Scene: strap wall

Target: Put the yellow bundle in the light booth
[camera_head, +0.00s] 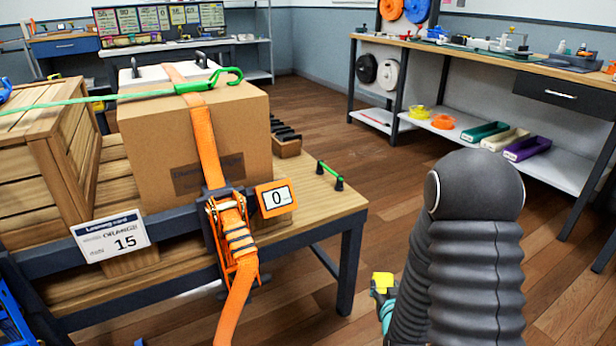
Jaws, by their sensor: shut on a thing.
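My dark ribbed arm (465,250) fills the lower right and hides most of my gripper (387,312). A teal edge of the gripper shows left of the arm. It is shut on the yellow bundle (382,283), of which only a small yellow part shows, above the floor and right of the strap table. I cannot pick out the light booth for certain. A dark unit with rows of coloured cards (160,20) stands on the bench at the back left.
A strapped cardboard box (245,135) and a wooden crate (70,150) stand on the table (340,205) at left. An orange strap with ratchet (235,240) hangs in front. A workbench with a shelf (560,165) runs along the right. Wooden floor (330,120) lies open between.

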